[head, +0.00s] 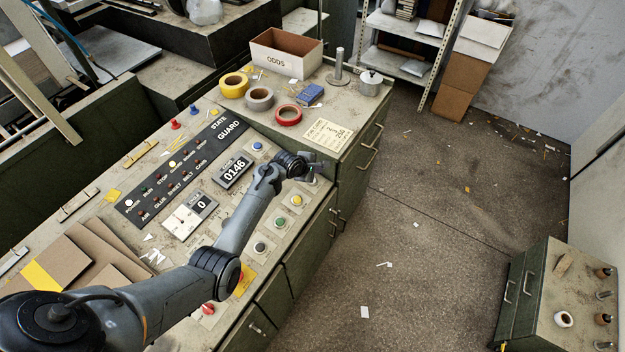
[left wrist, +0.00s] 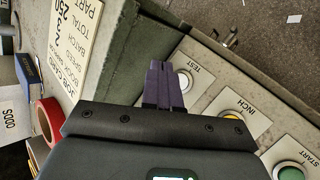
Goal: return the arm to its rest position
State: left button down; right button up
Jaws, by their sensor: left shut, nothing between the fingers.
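My left arm reaches in from the lower left across the control console (head: 165,225) in the head view. Its gripper (head: 318,170) is over the console's right edge, by the gap to the cabinet with the tape rolls. In the left wrist view the fingers of my left gripper (left wrist: 162,85) are together and hold nothing. They are beside the white TEST button (left wrist: 185,80), with the INCH button (left wrist: 232,117) and the green START button (left wrist: 290,173) further right. I cannot tell whether the fingers touch the panel. My right gripper is not in view.
Tape rolls (head: 259,99), a blue box (head: 310,93), a job card (head: 327,134) and an ODDS box (head: 285,62) are on the cabinet. Cardboard sheets (head: 95,262) lie on the console's near left. The floor (head: 420,210) to the right is mostly clear, with scattered scraps.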

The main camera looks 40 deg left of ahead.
pick_arm(q)
jog(key=shift+s, duration=0.1)
jog(key=s+m, duration=0.2)
jog(key=s+d+f+m, duration=0.1)
jog(key=s+m, duration=0.1)
jog(key=s, duration=0.1)
jog(key=s+d+m+g+y, duration=0.1)
jog(key=s+m, duration=0.1)
jog(key=shift+s+f, duration=0.3)
jog(key=s+d+r+m+g, duration=0.1)
jog(key=s+d+r+m, duration=0.2)
jog(key=s+d+m, duration=0.5)
jog(key=s+d+r+m+g+h, duration=0.1)
jog(key=s+d+r+m, duration=0.25)
jog(key=s, duration=0.95)
jog(key=s+d+r+m+g, duration=0.2)
jog(key=s+d+r+m, duration=0.1)
jog(key=s+d+m, duration=0.55)
notch_tip(320, 180, up, 21)
jog(key=s+a+n+p, duration=0.1)
jog(key=a+p, duration=0.1)
jog(key=p, duration=1.8)
jog(key=shift+s+p, duration=0.4)
